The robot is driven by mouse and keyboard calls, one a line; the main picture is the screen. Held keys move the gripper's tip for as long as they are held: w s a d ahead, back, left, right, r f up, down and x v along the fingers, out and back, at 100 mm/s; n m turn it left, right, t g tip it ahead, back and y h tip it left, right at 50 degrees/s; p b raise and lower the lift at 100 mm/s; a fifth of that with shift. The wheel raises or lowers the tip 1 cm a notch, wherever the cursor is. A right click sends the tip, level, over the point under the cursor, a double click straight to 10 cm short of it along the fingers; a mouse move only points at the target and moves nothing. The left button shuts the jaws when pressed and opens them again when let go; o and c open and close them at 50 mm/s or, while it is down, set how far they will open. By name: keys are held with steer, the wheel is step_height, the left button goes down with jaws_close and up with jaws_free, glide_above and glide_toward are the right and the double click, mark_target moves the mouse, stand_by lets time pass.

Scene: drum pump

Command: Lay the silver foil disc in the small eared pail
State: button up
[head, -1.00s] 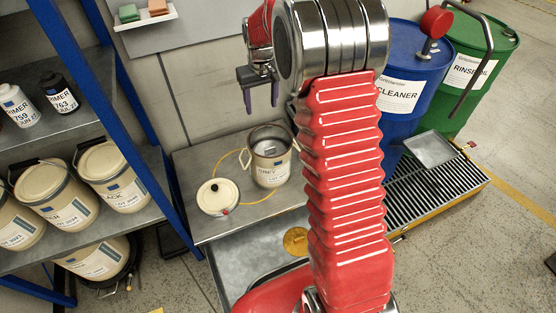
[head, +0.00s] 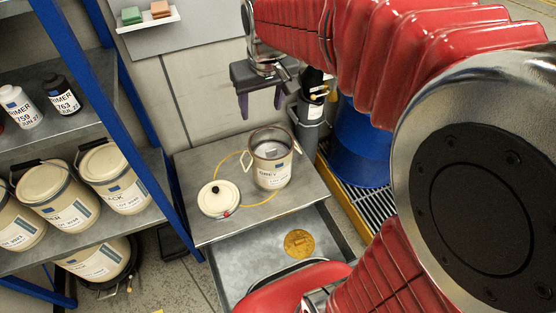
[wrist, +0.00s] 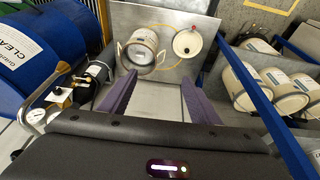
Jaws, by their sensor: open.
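The small eared pail (head: 272,174), cream with a metal rim and side ears, stands open on the grey bench; it also shows in the wrist view (wrist: 137,57). A pale silvery surface shows inside it; I cannot tell whether this is the silver foil disc or other contents. No separate silver disc is plain elsewhere. A gold disc (head: 299,243) lies in the lower metal tray (head: 334,236). My gripper (head: 261,102) is open and empty, its purple fingers pointing down above and behind the pail. In the wrist view my gripper (wrist: 160,77) has nothing between its fingers.
A cream lid (head: 219,198) with a dark knob lies left of the pail, and a yellow cord loops behind. A blue-framed shelf (head: 128,100) with several cans stands left. A blue drum (head: 360,145) and a dark cylinder (head: 309,115) stand right of the pail.

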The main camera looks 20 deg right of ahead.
steer(key=s+a+t, duration=0.2)
steer(key=s+a, duration=0.1)
steer(key=s, duration=1.5)
steer(key=shift+s+a+r, duration=0.15)
steer(key=shift+a+r, duration=0.05)
steer(key=shift+c, duration=0.4)
